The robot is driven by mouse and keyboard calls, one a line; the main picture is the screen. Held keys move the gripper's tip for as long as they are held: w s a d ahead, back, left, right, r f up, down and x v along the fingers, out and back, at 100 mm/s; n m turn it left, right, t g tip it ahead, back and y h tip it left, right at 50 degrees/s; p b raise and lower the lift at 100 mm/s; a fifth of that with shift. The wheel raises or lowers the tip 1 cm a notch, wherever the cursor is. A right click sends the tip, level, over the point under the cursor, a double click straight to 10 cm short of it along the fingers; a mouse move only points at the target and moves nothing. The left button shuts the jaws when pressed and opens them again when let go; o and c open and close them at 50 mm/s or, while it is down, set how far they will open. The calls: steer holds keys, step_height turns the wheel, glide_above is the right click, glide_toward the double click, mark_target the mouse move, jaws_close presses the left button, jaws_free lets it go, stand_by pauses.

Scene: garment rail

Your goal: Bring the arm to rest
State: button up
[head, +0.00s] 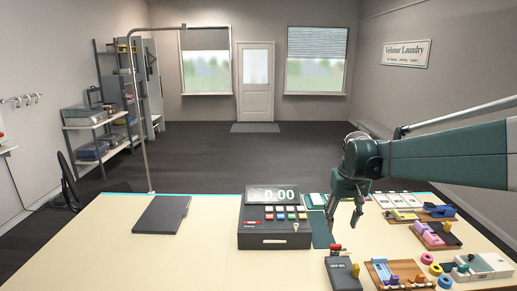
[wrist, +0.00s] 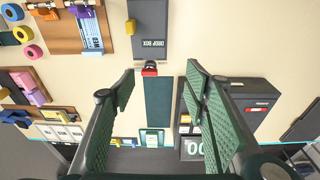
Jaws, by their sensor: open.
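My gripper (head: 345,222) hangs from my teal arm (head: 440,160), pointing down over the right half of the counter. In the wrist view its two green padded fingers (wrist: 160,76) are spread wide with nothing held between them. Below the gap lie a small red-topped item (wrist: 150,68) and a dark green mat (wrist: 158,100). In the head view the red item (head: 335,247) is just below the fingertips, and the mat (head: 322,238) is left of them. I cannot tell the exact height above the counter.
A cash register (head: 275,223) showing 0.00 stands left of my gripper. A dark drop box (head: 342,274) is in front. Trays with tags and tape rolls (head: 427,258) fill the right side. A dark flat panel (head: 162,215) and a tall metal pole (head: 143,110) are at left.

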steer(key=s+a+r+t, duration=0.1)
steer(key=s+a+r, duration=0.1)
steer(key=s, duration=0.6)
steer(key=s+a+r+t, duration=0.1)
steer(key=s+a, duration=0.1)
steer(key=s, duration=0.7)
steer(key=s+a+f+t, duration=0.1)
steer(key=s+f, duration=0.1)
steer(key=s, duration=0.5)
steer(key=s+a+f+t, duration=0.2)
steer(key=s+f, duration=0.1)
steer(key=s, duration=0.5)
